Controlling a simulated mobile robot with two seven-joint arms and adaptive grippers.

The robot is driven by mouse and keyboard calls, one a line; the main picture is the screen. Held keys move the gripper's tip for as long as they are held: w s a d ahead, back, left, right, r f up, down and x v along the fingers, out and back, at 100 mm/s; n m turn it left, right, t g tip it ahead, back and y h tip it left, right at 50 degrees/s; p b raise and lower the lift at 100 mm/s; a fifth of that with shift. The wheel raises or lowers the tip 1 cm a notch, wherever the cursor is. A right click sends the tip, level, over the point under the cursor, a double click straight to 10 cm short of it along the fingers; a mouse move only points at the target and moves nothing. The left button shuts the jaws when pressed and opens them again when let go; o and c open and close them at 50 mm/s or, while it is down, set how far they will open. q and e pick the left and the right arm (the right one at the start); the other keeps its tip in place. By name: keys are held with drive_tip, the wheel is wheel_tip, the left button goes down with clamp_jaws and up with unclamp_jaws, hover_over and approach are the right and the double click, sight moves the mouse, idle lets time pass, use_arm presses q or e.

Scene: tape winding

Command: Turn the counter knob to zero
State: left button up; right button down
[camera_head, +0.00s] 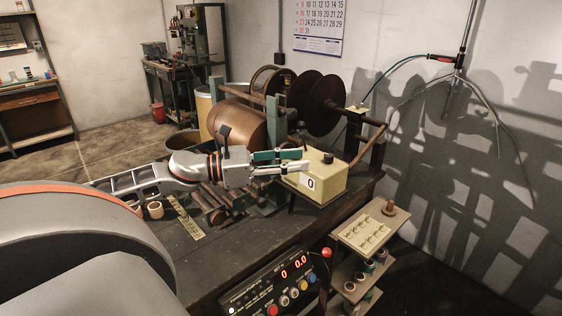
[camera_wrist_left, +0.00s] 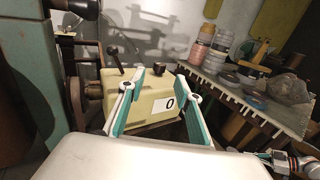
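The cream counter box (camera_head: 325,183) sits at the right end of the dark bench, with a white label showing 0 on its front. Its black counter knob (camera_head: 328,158) stands on top. In the left wrist view the box (camera_wrist_left: 140,84) is straight ahead, with the knob (camera_wrist_left: 160,67) near its top edge and a black lever (camera_wrist_left: 115,60) farther left. My left gripper (camera_head: 306,160) is open, its fingertips just left of the knob in the head view. In the left wrist view the gripper (camera_wrist_left: 160,79) has its fingers apart and nothing between them.
A copper drum (camera_head: 238,125) and dark reel discs (camera_head: 322,102) stand behind my left arm. A control panel (camera_head: 272,288) with red digits is on the bench front. A small shelf rack (camera_head: 366,232) stands to the right, below the counter.

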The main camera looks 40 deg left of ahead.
use_arm(q)
drive_tip(key=shift+v, duration=1.55)
